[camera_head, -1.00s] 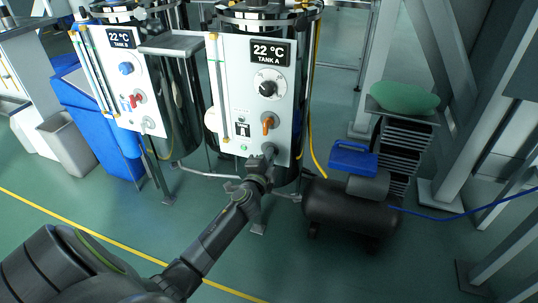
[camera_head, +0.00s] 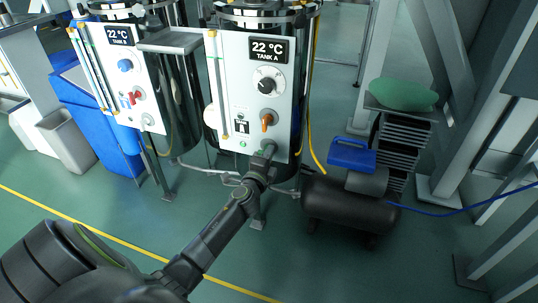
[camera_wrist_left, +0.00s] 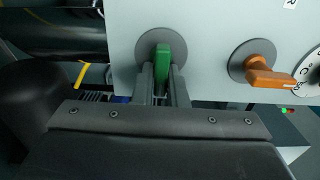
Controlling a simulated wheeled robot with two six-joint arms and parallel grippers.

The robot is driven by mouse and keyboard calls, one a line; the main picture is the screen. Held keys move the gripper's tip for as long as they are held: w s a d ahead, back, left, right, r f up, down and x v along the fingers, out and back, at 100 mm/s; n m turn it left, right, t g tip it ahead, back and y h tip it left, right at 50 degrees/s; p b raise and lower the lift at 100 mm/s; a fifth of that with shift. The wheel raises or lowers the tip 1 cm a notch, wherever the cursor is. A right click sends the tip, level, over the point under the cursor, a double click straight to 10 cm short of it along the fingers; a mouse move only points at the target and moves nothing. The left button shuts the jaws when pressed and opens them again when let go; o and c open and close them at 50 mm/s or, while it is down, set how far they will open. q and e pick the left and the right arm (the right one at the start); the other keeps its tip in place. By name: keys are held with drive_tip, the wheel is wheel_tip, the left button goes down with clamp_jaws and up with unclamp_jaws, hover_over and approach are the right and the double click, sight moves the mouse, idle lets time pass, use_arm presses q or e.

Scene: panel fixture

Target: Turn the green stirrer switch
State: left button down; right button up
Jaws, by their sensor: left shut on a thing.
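The green stirrer switch (camera_wrist_left: 163,62) is a green handle on a round grey plate (camera_wrist_left: 148,46) on the white Tank A panel (camera_head: 235,90). In the left wrist view my left gripper (camera_wrist_left: 164,82) has a finger on each side of the green handle and is shut on it. The handle stands about upright in that view. In the head view my left gripper (camera_head: 266,152) is at the bottom right of the Tank A panel and hides the switch. My right gripper is in neither view.
An orange handle (camera_head: 266,121) sits just above on the panel; it also shows in the left wrist view (camera_wrist_left: 265,74). A black knob (camera_head: 267,85) is higher up. A black compressor (camera_head: 345,208) stands right of the tank. Open floor lies in front.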

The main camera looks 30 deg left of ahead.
use_arm(q)
drive_tip(key=shift+f, duration=0.15)
drive_tip(key=c, duration=1.5)
unclamp_jaws()
drive_tip(key=shift+a, duration=0.1)
drive_tip(key=shift+s, duration=0.15)
drive_tip(key=p+v, duration=0.1)
drive_tip(key=v, duration=1.6)
drive_tip(key=shift+s+d, duration=0.1)
drive_tip(key=shift+d, duration=0.1)
